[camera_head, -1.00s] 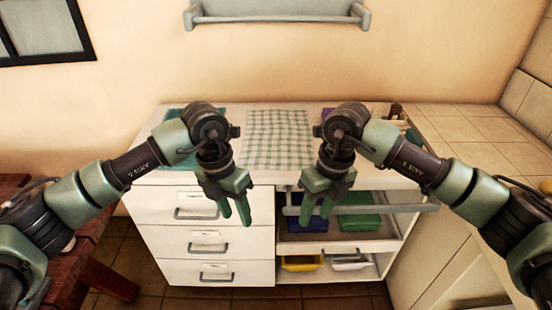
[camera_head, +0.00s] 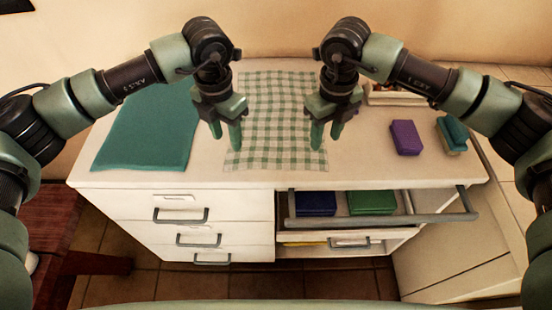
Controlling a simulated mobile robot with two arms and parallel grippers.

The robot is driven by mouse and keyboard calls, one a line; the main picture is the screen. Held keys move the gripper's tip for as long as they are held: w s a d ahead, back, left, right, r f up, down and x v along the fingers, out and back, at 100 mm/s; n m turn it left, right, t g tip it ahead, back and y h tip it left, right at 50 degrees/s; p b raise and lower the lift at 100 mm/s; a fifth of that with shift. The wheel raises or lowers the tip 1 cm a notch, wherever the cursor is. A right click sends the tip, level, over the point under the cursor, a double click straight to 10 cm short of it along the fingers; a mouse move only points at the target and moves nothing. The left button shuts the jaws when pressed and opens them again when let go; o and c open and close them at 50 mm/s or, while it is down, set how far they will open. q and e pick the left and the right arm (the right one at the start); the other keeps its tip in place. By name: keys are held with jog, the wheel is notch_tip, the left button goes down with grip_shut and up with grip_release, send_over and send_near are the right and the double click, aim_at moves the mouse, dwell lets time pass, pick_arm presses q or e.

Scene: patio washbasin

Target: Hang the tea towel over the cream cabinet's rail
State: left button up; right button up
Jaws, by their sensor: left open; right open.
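The green-and-white checked tea towel (camera_head: 274,112) lies flat on the top of the cream cabinet (camera_head: 240,183), near the middle. The cabinet's grey rail (camera_head: 405,219) runs across its front right, in front of the open compartment, and is bare. My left gripper (camera_head: 226,136) is open and empty over the towel's left edge. My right gripper (camera_head: 326,136) is open and empty over its right edge. Both point down; I cannot tell how high they are above the cloth. They hide small parts of the towel's sides.
A folded teal cloth (camera_head: 148,130) lies left of the towel. A purple block (camera_head: 406,138) and a teal brush-like item (camera_head: 452,134) lie right. Blue (camera_head: 316,204) and green (camera_head: 371,203) boxes sit behind the rail. Drawers (camera_head: 176,205) fill the front left. A dark red table (camera_head: 62,225) stands left.

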aim_at(232, 162)
pick_arm(q)
jog(key=shift+s+f, duration=0.2)
jog(key=shift+f, duration=3.35)
pick_arm(e)
jog(key=shift+s+f, duration=0.2)
jog(key=shift+f, duration=3.35)
pick_arm(q)
jog(key=shift+f, duration=0.25)
pick_arm(e)
jog(key=shift+f, duration=0.25)
pick_arm(q)
jog(key=shift+r, duration=0.15)
jog(key=shift+c, duration=1.1)
pick_arm(e)
jog(key=shift+r, duration=0.1)
jog(key=shift+c, duration=1.1)
pick_arm(q)
grip_shut()
pick_arm(e)
grip_shut()
pick_arm(q)
jog(key=shift+r, duration=0.1)
pick_arm(e)
jog(key=shift+r, duration=0.1)
